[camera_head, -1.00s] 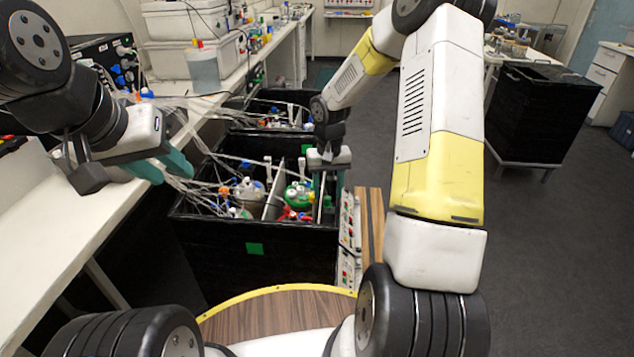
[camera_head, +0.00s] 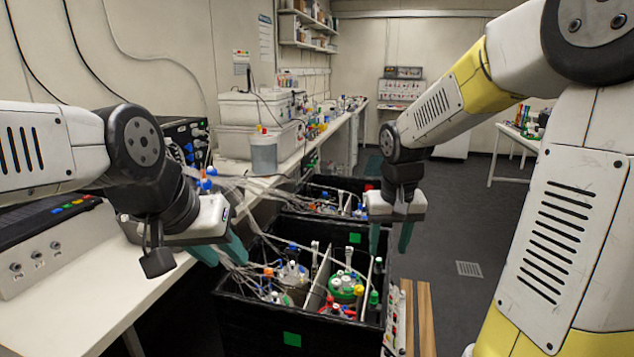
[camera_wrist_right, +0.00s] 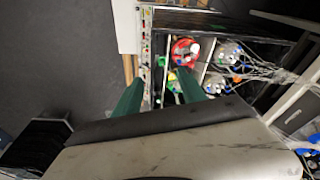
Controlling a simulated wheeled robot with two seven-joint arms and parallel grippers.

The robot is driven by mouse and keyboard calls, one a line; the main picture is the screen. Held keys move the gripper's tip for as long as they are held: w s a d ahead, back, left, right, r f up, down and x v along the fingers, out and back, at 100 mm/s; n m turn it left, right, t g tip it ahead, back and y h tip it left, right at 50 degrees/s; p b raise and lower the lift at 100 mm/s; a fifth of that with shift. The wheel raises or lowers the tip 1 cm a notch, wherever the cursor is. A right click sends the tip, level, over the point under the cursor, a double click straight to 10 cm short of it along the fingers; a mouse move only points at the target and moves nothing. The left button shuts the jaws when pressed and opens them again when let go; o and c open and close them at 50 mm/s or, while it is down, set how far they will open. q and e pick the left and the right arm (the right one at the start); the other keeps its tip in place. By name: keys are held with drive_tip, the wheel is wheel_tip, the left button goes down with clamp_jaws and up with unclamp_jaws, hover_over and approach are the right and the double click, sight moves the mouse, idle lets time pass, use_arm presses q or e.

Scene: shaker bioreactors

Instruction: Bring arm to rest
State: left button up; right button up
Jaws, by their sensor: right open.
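My right gripper (camera_head: 389,248) is open and empty, with its two green fingers pointing down near the right end of the near black bin (camera_head: 255,318). In the right wrist view, its fingers (camera_wrist_right: 160,84) are spread with nothing between them, and the bin's vessels lie beyond. My left gripper (camera_head: 228,262) hangs at the left, above the bench edge and the bin's left side. Its teal fingers look apart, with nothing seen held. Tubes pass behind and beside them.
The near bin holds several vessels, including a green-topped one (camera_head: 345,288); a red-topped one (camera_wrist_right: 185,50) shows in the wrist view. A second black bin (camera_head: 322,187) stands behind. A white bench (camera_head: 85,300) runs along the left.

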drive_tip(key=s+a+r+t+y, duration=0.1)
drive_tip(key=s+r+t, duration=0.1)
drive_tip(key=s+r, duration=0.2)
drive_tip(key=s+a+r+t+y, duration=0.1)
drive_tip(key=s+r, duration=0.3)
drive_tip(key=s, duration=0.7)
drive_tip(key=shift+s+r+t, duration=0.25)
drive_tip(key=shift+s+t, duration=0.05)
drive_tip(key=shift+t, duration=0.1)
drive_tip(key=shift+o, duration=0.2)
